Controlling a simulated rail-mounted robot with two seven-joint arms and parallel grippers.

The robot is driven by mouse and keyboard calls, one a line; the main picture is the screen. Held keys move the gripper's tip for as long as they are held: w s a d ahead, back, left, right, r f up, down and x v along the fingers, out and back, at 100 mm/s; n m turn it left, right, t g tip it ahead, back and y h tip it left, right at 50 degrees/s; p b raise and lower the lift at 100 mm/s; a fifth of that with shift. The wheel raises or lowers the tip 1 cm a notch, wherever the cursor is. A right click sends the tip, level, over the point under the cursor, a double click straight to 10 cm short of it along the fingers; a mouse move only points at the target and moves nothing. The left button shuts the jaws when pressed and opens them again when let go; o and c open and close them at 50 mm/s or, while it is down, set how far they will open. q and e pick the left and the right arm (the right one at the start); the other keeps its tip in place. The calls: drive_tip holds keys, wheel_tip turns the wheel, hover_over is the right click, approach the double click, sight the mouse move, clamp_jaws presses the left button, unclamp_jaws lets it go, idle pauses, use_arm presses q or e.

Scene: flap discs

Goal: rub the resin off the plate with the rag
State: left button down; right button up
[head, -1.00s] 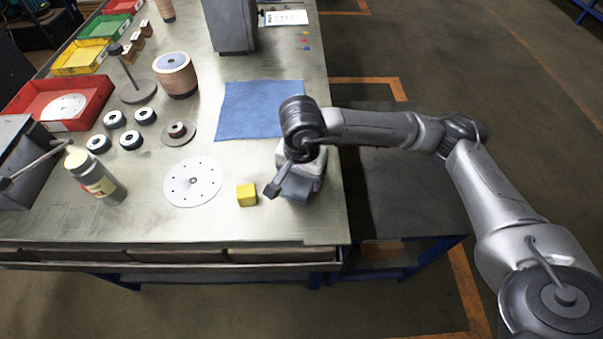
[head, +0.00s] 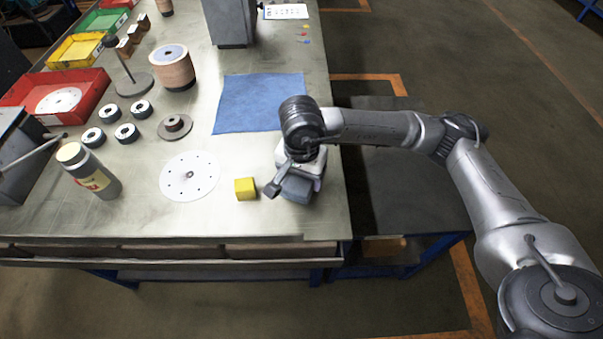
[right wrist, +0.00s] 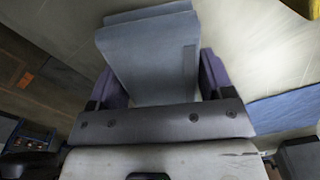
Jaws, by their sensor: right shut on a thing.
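The rag (head: 297,190) is a folded grey-blue cloth at the right edge of the bench, beneath my right gripper (head: 296,178). In the right wrist view the same rag (right wrist: 155,60) is pinched between the two dark fingers of the gripper (right wrist: 160,82). The plate (head: 189,186) is a thin white disc with small dark holes and a hub at its centre. It lies flat on the bench, left of my right gripper and apart from the rag. I cannot make out any resin on it. My left gripper is not in view.
A yellow block (head: 245,189) stands between the plate and the rag. A blue cloth (head: 258,103) lies flat behind. A bottle (head: 90,174), several dark rings (head: 127,133), a flanged hub (head: 175,127) and a red bin (head: 84,99) are to the left. The bench front is clear.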

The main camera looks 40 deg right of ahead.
drive_tip(key=shift+f+b, duration=0.55)
drive_tip(key=shift+f, duration=0.05)
drive_tip(key=o, duration=0.5)
drive_tip(key=shift+r, duration=0.2)
drive_tip(key=shift+r+p, duration=0.35)
drive_tip(key=shift+r, duration=0.15)
